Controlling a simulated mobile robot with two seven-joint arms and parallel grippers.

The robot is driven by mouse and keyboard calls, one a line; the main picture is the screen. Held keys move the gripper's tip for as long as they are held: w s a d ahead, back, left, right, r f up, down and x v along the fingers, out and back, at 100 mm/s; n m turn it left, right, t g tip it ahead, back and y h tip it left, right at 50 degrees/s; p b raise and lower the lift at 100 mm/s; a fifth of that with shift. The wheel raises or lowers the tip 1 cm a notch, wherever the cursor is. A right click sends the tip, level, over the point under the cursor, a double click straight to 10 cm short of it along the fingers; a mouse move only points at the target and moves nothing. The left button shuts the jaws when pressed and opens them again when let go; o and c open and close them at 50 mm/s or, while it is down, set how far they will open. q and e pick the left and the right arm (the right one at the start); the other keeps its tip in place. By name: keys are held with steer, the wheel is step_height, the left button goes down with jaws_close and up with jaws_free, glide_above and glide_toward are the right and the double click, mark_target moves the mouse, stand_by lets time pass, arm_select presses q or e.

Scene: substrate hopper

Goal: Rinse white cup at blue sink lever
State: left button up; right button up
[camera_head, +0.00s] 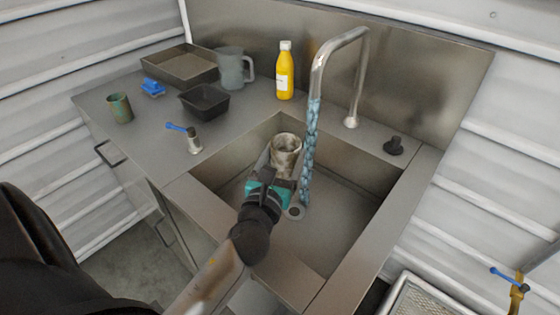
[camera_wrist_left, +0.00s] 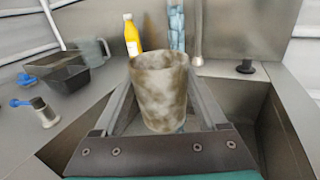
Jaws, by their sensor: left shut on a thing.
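The white cup (camera_head: 286,146) is pale with brown stains and is upright over the sink basin. It also shows large in the left wrist view (camera_wrist_left: 160,92), between the fingers. My left gripper (camera_head: 278,166) is shut on it. Water (camera_head: 308,150) runs from the curved tap (camera_head: 318,66) into the sink (camera_head: 345,225), just right of the cup. The stream looks beside the cup, not clearly entering it. The blue sink lever (camera_head: 178,127) sits on a metal valve left of the basin; it also shows in the left wrist view (camera_wrist_left: 20,104). My right gripper is not in view.
On the counter are a green-brown cup (camera_head: 120,107), a blue object (camera_head: 152,87), a black tub (camera_head: 204,101), a metal tray (camera_head: 180,66), a grey jug (camera_head: 234,68) and a yellow bottle (camera_head: 285,72). A black knob (camera_head: 394,146) is right of the tap. Another blue lever (camera_head: 509,278) is lower right.

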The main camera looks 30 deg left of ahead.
mark_target(292, 150)
arm_select(q)
steer(key=x, duration=0.2)
steer(key=f+b+x, duration=0.1)
steer(key=x, duration=0.1)
steer(key=b+x, duration=0.1)
steer(key=x, duration=0.1)
steer(key=shift+w+d+f, duration=0.25)
steer(key=shift+w+d, duration=0.05)
steer(key=shift+w, duration=0.15)
steer(key=shift+f+b+x, duration=0.15)
steer(key=shift+b+x, duration=0.05)
steer(key=shift+x, duration=0.75)
steer(key=shift+f+b+x, duration=0.15)
steer(key=shift+x, duration=0.8)
steer(key=shift+d, duration=0.15)
steer(key=shift+w+d, duration=0.1)
steer(key=shift+d, duration=0.05)
steer(key=shift+d, duration=0.5)
steer(key=shift+a, duration=0.1)
steer(key=shift+a+p, duration=0.35)
steer(key=shift+a, duration=0.2)
